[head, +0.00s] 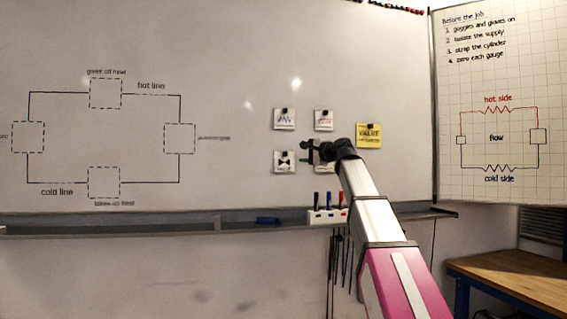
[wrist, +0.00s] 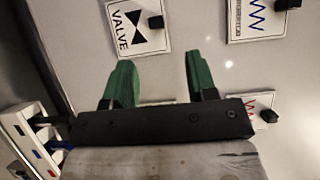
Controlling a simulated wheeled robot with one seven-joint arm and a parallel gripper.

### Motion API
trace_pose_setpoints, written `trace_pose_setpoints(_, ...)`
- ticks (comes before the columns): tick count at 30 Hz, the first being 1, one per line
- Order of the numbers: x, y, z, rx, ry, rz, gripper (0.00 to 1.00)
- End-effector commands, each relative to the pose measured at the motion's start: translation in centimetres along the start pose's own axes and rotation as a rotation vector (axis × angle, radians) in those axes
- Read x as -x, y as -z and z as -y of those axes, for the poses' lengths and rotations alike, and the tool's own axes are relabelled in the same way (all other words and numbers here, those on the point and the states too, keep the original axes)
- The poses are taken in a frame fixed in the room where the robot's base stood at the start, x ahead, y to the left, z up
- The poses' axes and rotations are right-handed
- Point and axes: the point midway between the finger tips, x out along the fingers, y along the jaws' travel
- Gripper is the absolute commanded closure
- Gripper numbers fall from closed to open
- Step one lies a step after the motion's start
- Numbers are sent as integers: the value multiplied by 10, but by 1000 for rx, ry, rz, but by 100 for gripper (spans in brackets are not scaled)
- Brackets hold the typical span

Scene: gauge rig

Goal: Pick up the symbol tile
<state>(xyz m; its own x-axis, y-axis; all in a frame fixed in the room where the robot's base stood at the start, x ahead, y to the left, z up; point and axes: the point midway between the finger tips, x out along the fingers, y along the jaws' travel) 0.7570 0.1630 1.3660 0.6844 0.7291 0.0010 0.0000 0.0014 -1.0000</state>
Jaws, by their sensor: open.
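Several white symbol tiles with black knobs are on the whiteboard; which one the task means I cannot tell. A lower right tile (head: 329,166) is mostly hidden behind my gripper (head: 309,150). In the wrist view my gripper (wrist: 159,60) has its green fingers apart, with bare board between their tips. The valve tile (wrist: 122,38) is beyond them, the zigzag tile (wrist: 246,30) upper right, the red-marked tile (wrist: 263,100) right.
A yellow VALVE note (head: 369,130) is right of the tiles. Below, a ledge (head: 180,226) carries a marker holder (head: 320,217) and a blue eraser (head: 268,221). The marker holder also shows in the wrist view (wrist: 14,122). A wooden bench (head: 510,272) stands at lower right.

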Motion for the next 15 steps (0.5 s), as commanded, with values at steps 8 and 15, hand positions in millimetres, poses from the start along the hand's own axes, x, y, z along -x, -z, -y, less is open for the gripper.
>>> trace_pose_setpoints(8, -36, 1, -1, 0, -1, 0, 48)
trace_pose_setpoints(15, -55, -3, -3, 1, -1, 0, 48)
